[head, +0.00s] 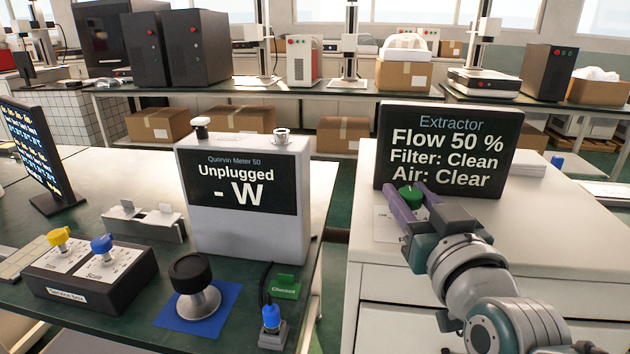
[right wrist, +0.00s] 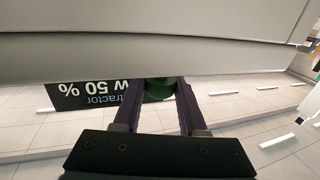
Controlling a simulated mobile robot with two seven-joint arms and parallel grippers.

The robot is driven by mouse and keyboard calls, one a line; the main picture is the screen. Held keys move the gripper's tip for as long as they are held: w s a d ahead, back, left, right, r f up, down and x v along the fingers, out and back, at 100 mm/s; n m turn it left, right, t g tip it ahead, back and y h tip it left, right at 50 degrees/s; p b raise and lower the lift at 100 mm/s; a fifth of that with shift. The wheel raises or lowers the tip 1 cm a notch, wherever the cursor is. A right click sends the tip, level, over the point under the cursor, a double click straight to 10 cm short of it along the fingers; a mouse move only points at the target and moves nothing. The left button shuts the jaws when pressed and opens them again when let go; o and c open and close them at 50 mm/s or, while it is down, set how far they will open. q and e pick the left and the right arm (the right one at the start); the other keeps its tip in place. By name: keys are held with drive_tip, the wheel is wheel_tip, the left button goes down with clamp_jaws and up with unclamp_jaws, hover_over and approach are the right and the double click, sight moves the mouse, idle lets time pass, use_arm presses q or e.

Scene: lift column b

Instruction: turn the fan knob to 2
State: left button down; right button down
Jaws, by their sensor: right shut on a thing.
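The green knob (head: 411,194) stands on a white plate (head: 386,224) on top of the white cabinet at right, just in front of the Extractor display (head: 446,150). The display reads "Flow 50 %", "Filter: Clean", "Air: Clear". My right gripper (head: 409,206) has its purple fingers shut on the knob, one on each side. The right wrist view also shows the green knob (right wrist: 158,91) between the fingers. The markings around the knob are too hidden to read. My left gripper is not in view.
A meter (head: 248,217) reading "Unplugged" stands on the green bench at left. A service box (head: 89,275) with yellow and blue knobs and a black knob (head: 190,275) on a blue mat are nearby. The white cabinet top (head: 555,230) is mostly clear to the right.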

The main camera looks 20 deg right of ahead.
drive_tip(key=shift+h, duration=0.3)
drive_tip(key=shift+c, duration=2.3)
unclamp_jaws()
drive_tip(key=shift+s, duration=0.1)
drive_tip(key=p+v, duration=0.4)
drive_tip(key=v, duration=0.5)
drive_tip(key=shift+s, duration=0.4)
drive_tip(key=shift+a+r+p, duration=0.1)
drive_tip(key=shift+p, duration=0.2)
